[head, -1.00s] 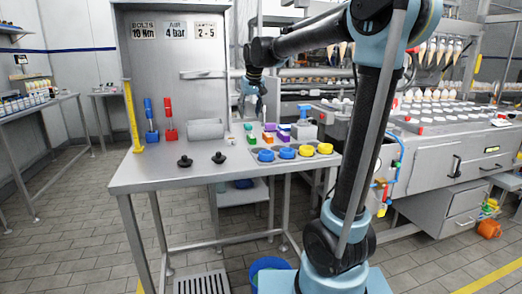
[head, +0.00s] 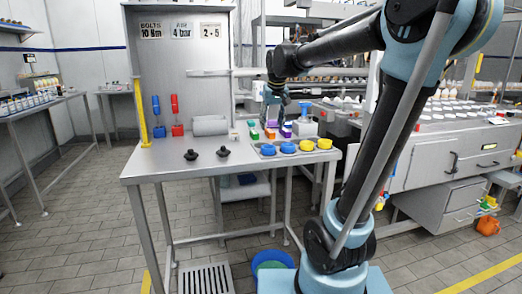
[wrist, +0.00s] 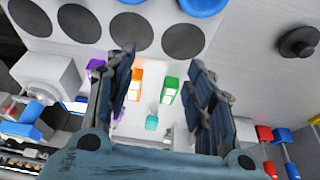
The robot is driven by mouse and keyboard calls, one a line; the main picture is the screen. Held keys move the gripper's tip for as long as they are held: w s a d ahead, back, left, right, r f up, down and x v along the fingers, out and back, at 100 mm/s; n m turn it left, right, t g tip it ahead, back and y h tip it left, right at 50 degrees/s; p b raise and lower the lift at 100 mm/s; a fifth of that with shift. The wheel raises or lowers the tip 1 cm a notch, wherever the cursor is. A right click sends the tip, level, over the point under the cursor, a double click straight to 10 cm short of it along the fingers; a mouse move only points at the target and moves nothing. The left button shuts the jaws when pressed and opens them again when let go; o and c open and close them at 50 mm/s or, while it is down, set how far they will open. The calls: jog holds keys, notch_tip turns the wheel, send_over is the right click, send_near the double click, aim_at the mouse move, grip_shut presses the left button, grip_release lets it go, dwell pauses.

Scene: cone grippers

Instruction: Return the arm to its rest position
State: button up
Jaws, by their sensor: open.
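My gripper (head: 276,110) hangs at the end of my arm above the back right part of the steel table (head: 160,168). In the wrist view my gripper (wrist: 160,95) has its two fingers spread apart with nothing between them in its grasp. Below and beyond the fingers lie an orange block (wrist: 135,84), a green block (wrist: 170,90), a purple block (wrist: 96,70) and a small teal piece (wrist: 152,123). My arm reaches from the right side of the head view, bent at its top joint.
A tray (head: 263,158) holds blue and yellow round pieces at the table's front right. Two black knobbed parts (head: 191,155) stand left of it. A panel (head: 170,75) rises behind the table.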

jog(key=s+d+f, duration=0.5)
jog(key=s+f, duration=0.2)
jog(key=s, duration=0.2)
jog(key=s+d+f+m+g, duration=0.1)
jog(key=s+d+f, duration=0.4)
jog(key=s+f, duration=0.3)
jog(key=s+d+f+m, duration=0.1)
jog(key=s+d+f, duration=0.4)
jog(key=s+f, duration=0.3)
jog(key=s, duration=0.4)
jog(key=shift+f+g+h, duration=0.15)
jog(key=shift+g+h, duration=0.15)
jog(key=shift+h, duration=0.1)
jog(key=shift+w, duration=0.15)
